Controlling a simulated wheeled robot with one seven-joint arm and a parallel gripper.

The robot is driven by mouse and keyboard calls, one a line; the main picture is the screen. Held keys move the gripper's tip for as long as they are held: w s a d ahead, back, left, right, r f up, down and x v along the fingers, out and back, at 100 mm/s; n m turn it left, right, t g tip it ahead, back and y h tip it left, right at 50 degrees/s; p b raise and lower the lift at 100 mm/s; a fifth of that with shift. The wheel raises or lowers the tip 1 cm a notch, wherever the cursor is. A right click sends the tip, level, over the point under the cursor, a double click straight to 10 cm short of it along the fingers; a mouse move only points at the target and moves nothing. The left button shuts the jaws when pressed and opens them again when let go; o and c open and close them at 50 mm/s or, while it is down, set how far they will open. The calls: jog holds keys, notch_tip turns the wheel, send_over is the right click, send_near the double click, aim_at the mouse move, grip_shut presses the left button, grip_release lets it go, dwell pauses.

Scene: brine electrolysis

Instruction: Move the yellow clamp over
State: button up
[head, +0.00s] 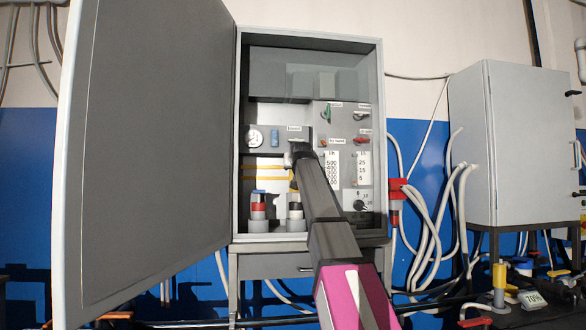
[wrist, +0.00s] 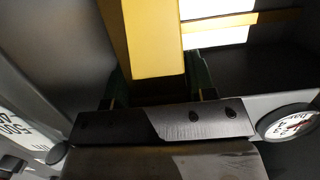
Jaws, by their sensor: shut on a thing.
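The yellow clamp (wrist: 153,45) is a blocky yellow piece at the top middle of the wrist view, between my fingers. My gripper (wrist: 157,88) is shut on it; the fingertips are mostly hidden behind the clamp. In the head view my arm reaches into the open grey cabinet (head: 310,42), and my gripper (head: 299,153) is at its inner panel. Only a small yellow part of the clamp (head: 293,181) shows there, beside my arm. The arm hides the rest.
Two banded connectors stand low in the cabinet, one with a red band (head: 258,207) and one with a black band (head: 295,212). A gauge (head: 254,138) is on the left, switches and a knob (head: 359,206) on the right. The open door (head: 145,150) blocks the left.

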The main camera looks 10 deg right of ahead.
jog(key=shift+s+f+t, duration=0.2)
jog(key=shift+s+t, duration=0.75)
jog(key=shift+t, duration=0.05)
jog(key=shift+s+f+t, duration=0.2)
jog(key=shift+s+t, duration=0.8)
jog(key=shift+s+f+t, duration=0.2)
jog(key=shift+s+t, duration=0.75)
jog(key=shift+t, duration=0.05)
jog(key=s+f+t, duration=0.3)
jog(key=s+f, duration=0.2)
jog(key=f, duration=0.2)
jog(key=shift+s+f, duration=0.3)
jog(key=shift+s, duration=0.05)
jog(key=o, duration=1.3)
